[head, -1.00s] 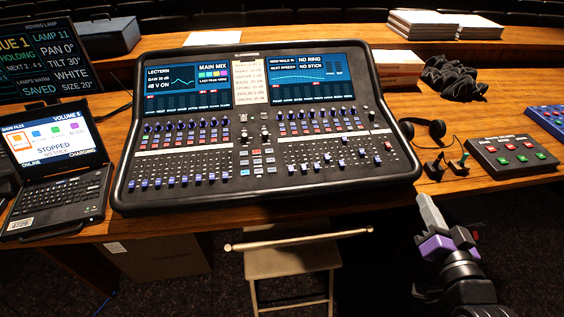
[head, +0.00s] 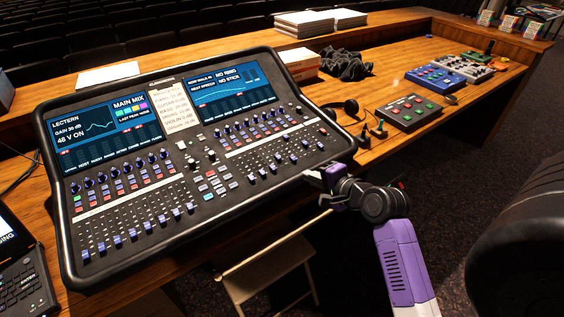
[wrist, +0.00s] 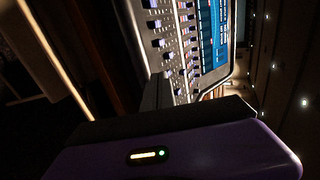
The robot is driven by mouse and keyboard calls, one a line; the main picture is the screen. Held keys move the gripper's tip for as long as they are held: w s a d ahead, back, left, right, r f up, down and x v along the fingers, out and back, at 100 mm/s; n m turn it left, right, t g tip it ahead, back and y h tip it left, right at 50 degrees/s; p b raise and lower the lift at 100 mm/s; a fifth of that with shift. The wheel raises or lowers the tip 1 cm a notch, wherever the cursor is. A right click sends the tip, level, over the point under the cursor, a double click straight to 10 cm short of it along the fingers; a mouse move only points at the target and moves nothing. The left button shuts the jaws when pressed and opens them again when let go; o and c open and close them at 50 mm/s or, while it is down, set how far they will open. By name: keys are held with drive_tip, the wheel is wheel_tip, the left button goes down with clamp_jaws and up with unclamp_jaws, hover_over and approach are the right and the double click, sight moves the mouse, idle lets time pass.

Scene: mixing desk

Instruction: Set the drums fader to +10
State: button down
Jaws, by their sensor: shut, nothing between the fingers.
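The mixing console (head: 203,263) lies at the left and middle of the head view, with a lower bank of faders on each side. The left bank of faders (head: 147,226) and the right bank of faders (head: 282,163) have purple caps at differing heights. The labels are too small to read, so I cannot tell which is the drums fader. My gripper (head: 318,177) is shut and empty beside the console's front right edge; I cannot tell whether it touches it. The wrist view shows the console (wrist: 183,60) sideways, with several knobs and faders beyond my purple gripper housing.
A folding chair (head: 262,270) stands below the console's front edge. A laptop (head: 22,285) is at lower left.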

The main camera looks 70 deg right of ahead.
drive_tip(key=p, duration=0.1)
approach(280, 159)
drive_tip(key=w+f, duration=0.1)
drive_tip(key=w+d+f, duration=0.1)
drive_tip(key=f, duration=0.1)
drive_tip(key=shift+f, duration=0.15)
drive_tip(key=shift+w+d+r+p, duration=0.2)
drive_tip(key=shift+w+d, duration=0.1)
drive_tip(key=shift+w, duration=0.15)
drive_tip(key=shift+w+d+r+p, duration=0.15)
drive_tip(key=shift+w+d, duration=0.1)
drive_tip(key=shift+w, duration=0.2)
drive_tip(key=shift+w+d+f, duration=0.2)
drive_tip(key=shift+w+d, duration=0.15)
drive_tip(key=shift+w, duration=0.25)
drive_tip(key=w+d, duration=0.1)
drive_tip(key=w, duration=0.1)
drive_tip(key=w+d, duration=0.1)
drive_tip(key=w, duration=0.1)
drive_tip(key=w+d+r, duration=0.1)
drive_tip(key=w+d, duration=0.1)
drive_tip(key=shift+w, duration=0.25)
